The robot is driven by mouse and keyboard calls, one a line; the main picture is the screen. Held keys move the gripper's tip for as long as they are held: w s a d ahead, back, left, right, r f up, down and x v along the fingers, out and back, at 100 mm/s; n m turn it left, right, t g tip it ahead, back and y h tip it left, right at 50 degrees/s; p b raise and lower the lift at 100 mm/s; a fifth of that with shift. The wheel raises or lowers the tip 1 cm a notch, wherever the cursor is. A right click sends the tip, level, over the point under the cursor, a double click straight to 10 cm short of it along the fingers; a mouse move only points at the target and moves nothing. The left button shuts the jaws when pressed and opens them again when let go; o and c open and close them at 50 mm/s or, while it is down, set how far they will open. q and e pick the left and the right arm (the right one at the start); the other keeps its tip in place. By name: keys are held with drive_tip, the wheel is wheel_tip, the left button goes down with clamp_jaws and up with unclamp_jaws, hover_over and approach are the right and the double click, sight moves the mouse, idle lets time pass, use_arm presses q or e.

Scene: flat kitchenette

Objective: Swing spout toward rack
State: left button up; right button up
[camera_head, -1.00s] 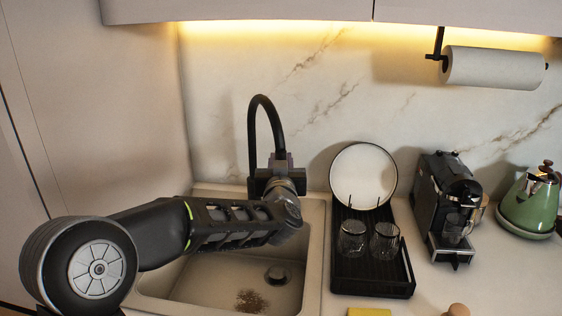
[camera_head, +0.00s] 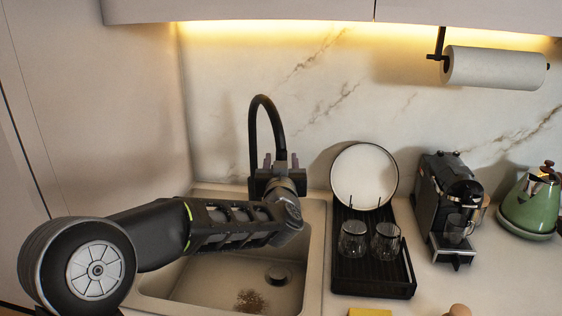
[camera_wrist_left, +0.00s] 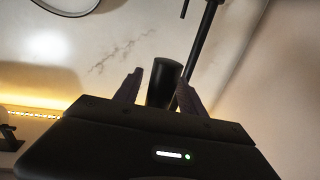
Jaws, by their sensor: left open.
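The black faucet spout (camera_head: 274,120) arches up behind the sink, and its hanging end points down to the right of its riser. My left gripper (camera_head: 281,162) reaches over the sink from the left, with its fingers open on either side of the spout's end. In the left wrist view the spout's dark end (camera_wrist_left: 163,83) stands between the two open fingers (camera_wrist_left: 158,92), with visible gaps. The thin dark riser (camera_wrist_left: 204,45) passes behind the right finger. The dish rack (camera_head: 372,283) stands right of the sink. My right gripper is not in view.
The rack holds a white plate (camera_head: 363,172) and two glasses (camera_head: 353,240). A coffee machine (camera_head: 448,205) and green kettle (camera_head: 530,205) stand farther right. The sink basin (camera_head: 205,280) has a brown patch near its drain. A yellow item (camera_head: 369,312) lies at the front edge.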

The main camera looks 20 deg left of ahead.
use_arm(q)
drive_tip(key=b+v, duration=0.1)
drive_tip(key=v, duration=0.6)
drive_tip(key=shift+s+b, duration=0.25)
drive_tip(key=shift+b, duration=0.05)
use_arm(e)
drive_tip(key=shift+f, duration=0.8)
use_arm(q)
drive_tip(key=shift+d, duration=0.1)
